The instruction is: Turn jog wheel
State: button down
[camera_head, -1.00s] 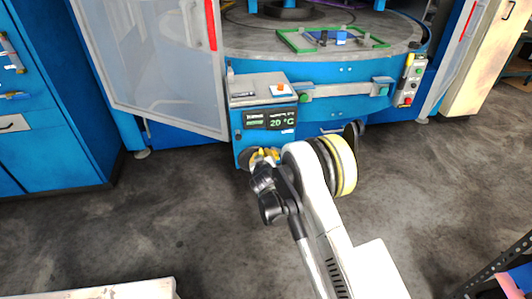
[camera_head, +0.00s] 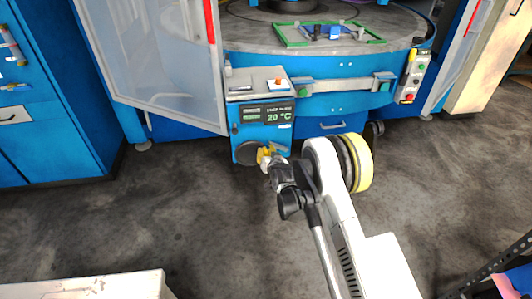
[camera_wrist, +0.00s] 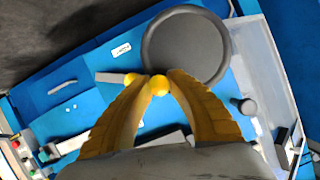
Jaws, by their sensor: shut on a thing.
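The jog wheel is a dark grey round disc on the front of the blue control box. It fills the upper middle of the wrist view (camera_wrist: 186,42) and shows low on the box in the head view (camera_head: 245,152). My gripper (camera_wrist: 162,77) has two yellow ribbed fingers, which come together at the wheel's lower-left rim. They are shut on a small yellow knob (camera_wrist: 160,86) at that rim. In the head view my gripper (camera_head: 265,156) is at the right side of the wheel, and the contact itself is too small to make out.
The blue control box (camera_head: 236,130) has a display reading 20 °C (camera_head: 266,116). A grey-white door panel (camera_head: 150,70) stands open at left. A round table (camera_head: 255,35) carries a green frame (camera_head: 290,44). The dark floor (camera_head: 200,220) in front is clear.

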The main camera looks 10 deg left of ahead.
jog(key=shift+a, duration=0.1)
dwell(0.3)
jog(key=c, duration=1.2)
grip_release()
jog(key=shift+f, duration=0.1)
jog(key=v, duration=0.7)
jog(key=shift+s, duration=0.25)
